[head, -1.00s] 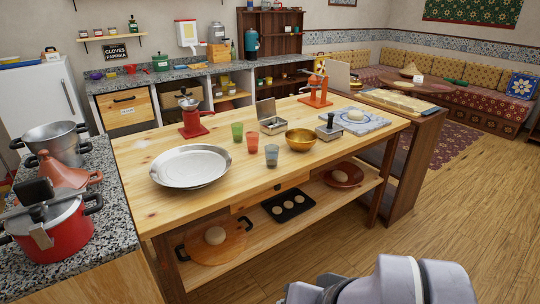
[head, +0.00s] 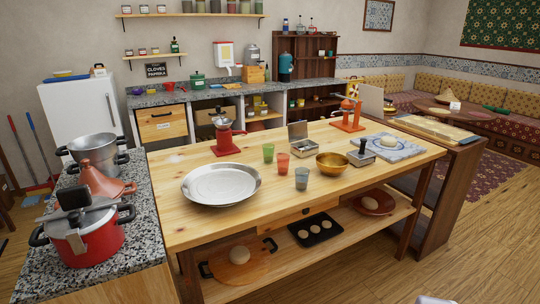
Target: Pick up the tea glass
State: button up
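Three small tea glasses stand upright, close together, on the wooden table (head: 345,212). The green glass (head: 268,153) is farthest back and left, the red glass (head: 282,163) is in the middle, and the blue-grey glass (head: 301,179) is nearest the front edge. They all look empty, though the insides are hard to see. My gripper is not in view. Only a small pale piece of my own arm shows at the bottom right edge.
Beside the glasses are a silver tray (head: 221,185), a brass bowl (head: 332,165), an open metal box (head: 298,137) and a black-handled tool (head: 361,155). A red grinder (head: 226,140) stands behind. Open floor lies to the front right.

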aim_at(268, 154)
jog(key=i+l+u, duration=0.35)
jog(key=i+l, duration=1.9)
